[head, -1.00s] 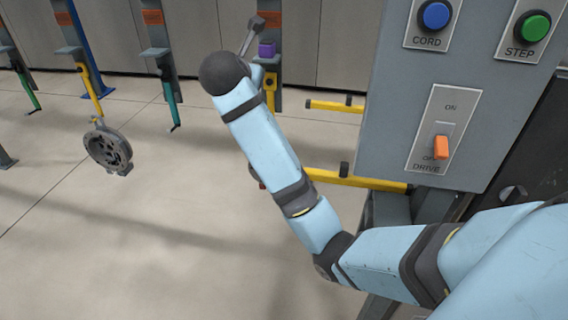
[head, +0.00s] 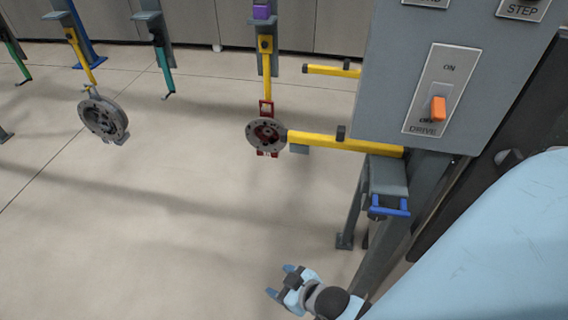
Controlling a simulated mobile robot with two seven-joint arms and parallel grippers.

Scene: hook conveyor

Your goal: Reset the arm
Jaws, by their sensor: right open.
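My right arm comes in from the lower right in the head view. My right gripper (head: 284,281) is low in the picture, left of the grey post, with its blue-tipped fingers apart and nothing between them. It is well below and clear of the hanging parts. My left gripper does not show.
A grey control box (head: 385,100) has an orange DRIVE switch (head: 438,108) by OFF. Yellow bars (head: 345,142) stick out leftward from the box's post. A round part with a red clamp (head: 266,135) and a grey wheel (head: 103,116) hang from yellow hooks.

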